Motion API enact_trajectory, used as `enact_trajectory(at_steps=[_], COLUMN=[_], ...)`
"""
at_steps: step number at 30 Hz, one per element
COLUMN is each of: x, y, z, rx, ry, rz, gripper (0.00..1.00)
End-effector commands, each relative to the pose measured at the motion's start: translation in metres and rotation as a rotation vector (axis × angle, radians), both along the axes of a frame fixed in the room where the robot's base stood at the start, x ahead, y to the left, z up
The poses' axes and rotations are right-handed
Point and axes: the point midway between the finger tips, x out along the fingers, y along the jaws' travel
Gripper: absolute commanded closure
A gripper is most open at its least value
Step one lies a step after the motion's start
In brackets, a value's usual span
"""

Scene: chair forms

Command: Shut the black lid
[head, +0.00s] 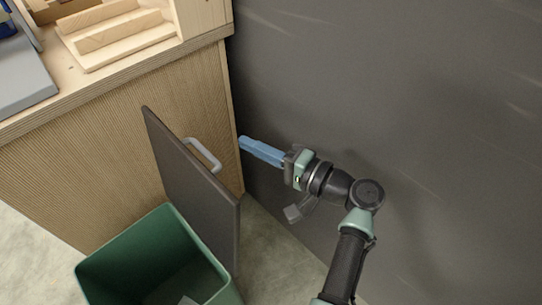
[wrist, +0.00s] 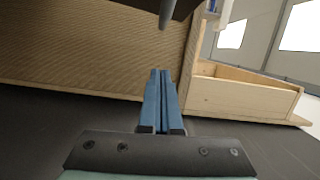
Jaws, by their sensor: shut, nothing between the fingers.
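The black lid (head: 190,185) stands open, tilted up at the right side of the green bin (head: 125,262). A grey handle (head: 203,154) sits on its face toward my arm. My gripper (head: 243,144), with blue fingers, is shut and empty. In the head view it is to the right of the lid, its tips a little past the handle and apart from it. In the wrist view the shut fingers (wrist: 160,75) point toward the wooden cabinet, and a dark edge, likely the lid with its handle (wrist: 166,20), shows at the top.
A wooden cabinet (head: 105,160) with ribbed sides stands behind the bin, holding a wooden tray (head: 115,35) and a grey item (head: 22,75). A dark wall or panel (head: 430,90) fills the right side. Pale floor (head: 275,265) shows between the bin and my arm.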

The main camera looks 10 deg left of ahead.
Motion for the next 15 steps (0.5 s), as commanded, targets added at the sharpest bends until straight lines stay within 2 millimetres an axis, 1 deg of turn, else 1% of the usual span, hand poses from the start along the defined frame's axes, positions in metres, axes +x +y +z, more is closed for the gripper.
enact_trajectory(at_steps=[1,4,6,9,15], x=[0.004,0.011,0.0,-0.009,-0.019], y=[0.012,0.03,0.034,0.041,0.048], z=[-0.002,-0.002,-0.002,-0.002,-0.003], rx=[-0.001,-0.002,-0.002,-0.001,-0.002], ry=[-0.002,-0.001,0.0,-0.001,-0.001], rz=[0.006,0.004,0.001,0.0,-0.001], gripper=[1.0,1.0,1.0,1.0,1.0])
